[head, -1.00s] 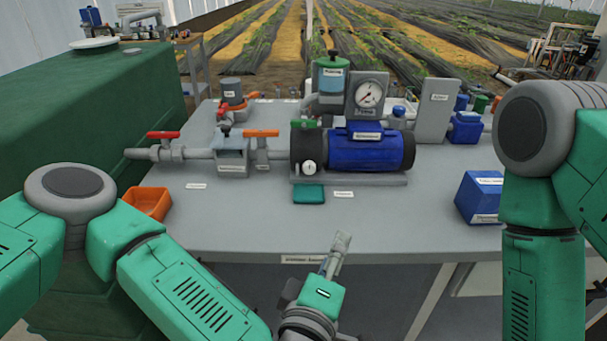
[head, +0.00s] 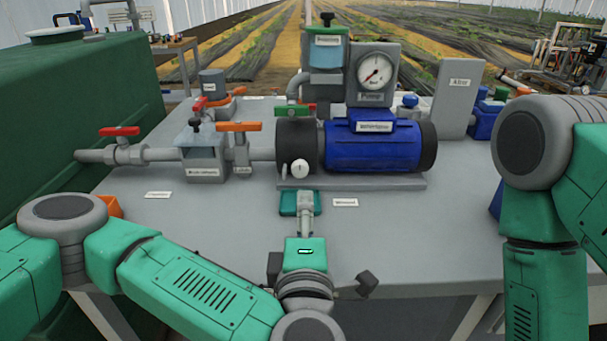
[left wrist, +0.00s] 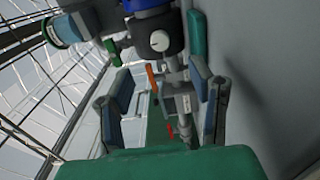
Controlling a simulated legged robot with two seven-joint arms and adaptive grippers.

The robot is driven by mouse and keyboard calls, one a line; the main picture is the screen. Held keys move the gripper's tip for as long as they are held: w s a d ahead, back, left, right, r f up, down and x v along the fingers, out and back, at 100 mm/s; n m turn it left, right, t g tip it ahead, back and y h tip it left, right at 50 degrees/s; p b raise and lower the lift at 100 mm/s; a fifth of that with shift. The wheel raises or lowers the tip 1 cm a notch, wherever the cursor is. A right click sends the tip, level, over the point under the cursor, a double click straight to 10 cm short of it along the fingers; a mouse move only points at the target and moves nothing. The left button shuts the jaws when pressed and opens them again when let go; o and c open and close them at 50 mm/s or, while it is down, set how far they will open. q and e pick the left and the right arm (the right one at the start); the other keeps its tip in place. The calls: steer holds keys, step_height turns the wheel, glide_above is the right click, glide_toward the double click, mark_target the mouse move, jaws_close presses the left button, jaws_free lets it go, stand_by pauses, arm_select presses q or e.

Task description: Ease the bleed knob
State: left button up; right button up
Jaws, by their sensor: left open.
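The bleed knob (head: 300,168) is a small round white knob with a dark mark, on the front of the pump's dark end. It also shows in the left wrist view (left wrist: 159,40), beyond the fingertips and roughly between their lines. The blue pump (head: 372,147) lies on its grey base. My left gripper (head: 303,198) is open and empty, in front of and below the knob, apart from it. It overlaps the teal pad (head: 287,203) in the head view. Both fingers show spread in the left wrist view (left wrist: 160,78). My right gripper is out of view.
Left of the pump run a grey pipe (head: 160,154), a red-handled valve (head: 120,132) and an orange-handled valve (head: 239,127). A gauge (head: 375,72) and a teal-topped canister (head: 326,50) stand behind.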

mark_target(299, 173)
arm_select(q)
steer(key=shift+w, duration=0.4)
steer(key=w, duration=0.2)
steer(key=w+a+b, duration=0.1)
steer(key=w, duration=0.2)
steer(key=w+a+b, duration=0.1)
steer(key=w, duration=0.2)
steer(key=shift+w+f, duration=0.1)
steer(key=w, duration=0.1)
steer(key=w+d+b, duration=0.1)
steer(key=w, duration=0.2)
steer(key=shift+w+d, duration=0.3)
steer(key=shift+a, duration=0.5)
jaws_close()
steer(key=shift+d, duration=0.15)
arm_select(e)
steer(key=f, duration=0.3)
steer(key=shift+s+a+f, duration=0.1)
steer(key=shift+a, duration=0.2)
